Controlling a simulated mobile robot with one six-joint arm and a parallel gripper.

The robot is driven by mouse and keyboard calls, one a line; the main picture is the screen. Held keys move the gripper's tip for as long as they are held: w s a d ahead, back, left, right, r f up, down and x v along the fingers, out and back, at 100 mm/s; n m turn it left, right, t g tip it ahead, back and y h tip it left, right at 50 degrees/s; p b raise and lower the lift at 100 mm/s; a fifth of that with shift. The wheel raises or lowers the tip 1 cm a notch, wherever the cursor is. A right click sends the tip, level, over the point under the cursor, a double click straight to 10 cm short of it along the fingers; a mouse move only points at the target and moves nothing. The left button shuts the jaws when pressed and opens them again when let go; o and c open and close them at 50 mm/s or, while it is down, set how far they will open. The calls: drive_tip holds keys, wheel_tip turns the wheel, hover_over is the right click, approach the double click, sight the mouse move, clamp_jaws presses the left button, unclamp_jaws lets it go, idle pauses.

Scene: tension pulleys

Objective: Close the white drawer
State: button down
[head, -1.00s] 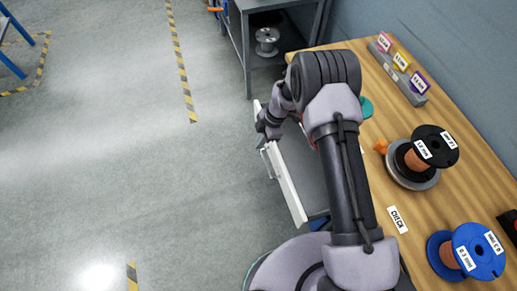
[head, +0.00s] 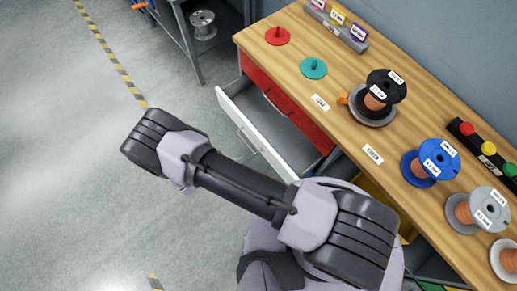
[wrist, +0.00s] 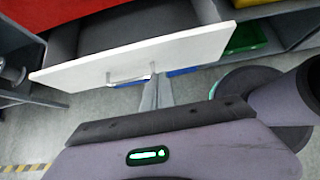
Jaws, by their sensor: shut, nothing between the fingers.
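The white drawer (head: 252,128) stands pulled out from under the wooden workbench, its grey inside visible and empty where seen. In the wrist view its white front panel (wrist: 185,50) crosses the upper part, with a metal handle (wrist: 128,77) on it. My gripper (wrist: 153,80) is shut and empty, its fingertips close to the right end of the handle. I cannot tell whether they touch the front. In the head view my gripper is hidden behind my arm.
The workbench (head: 305,80) holds several wire spools, including a blue one (head: 432,162), and red and teal discs. A red panel (head: 290,105) lies behind the drawer. A grey shelf unit (head: 185,45) stands beyond. The floor left of the drawer is open.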

sight(267, 149)
drive_tip(key=b+x, duration=0.1)
drive_tip(key=x, duration=0.2)
drive_tip(key=r+x, duration=0.1)
drive_tip(key=x, duration=0.3)
drive_tip(key=d+b+x, duration=0.1)
drive_tip(key=x, duration=0.3)
drive_tip(key=shift+w+d+r+b, duration=0.1)
drive_tip(key=shift+w+r+b, duration=0.2)
drive_tip(key=shift+w, duration=0.05)
drive_tip(key=shift+w+d+r, duration=0.1)
drive_tip(key=shift+w+d, duration=0.15)
drive_tip(key=shift+d, duration=0.05)
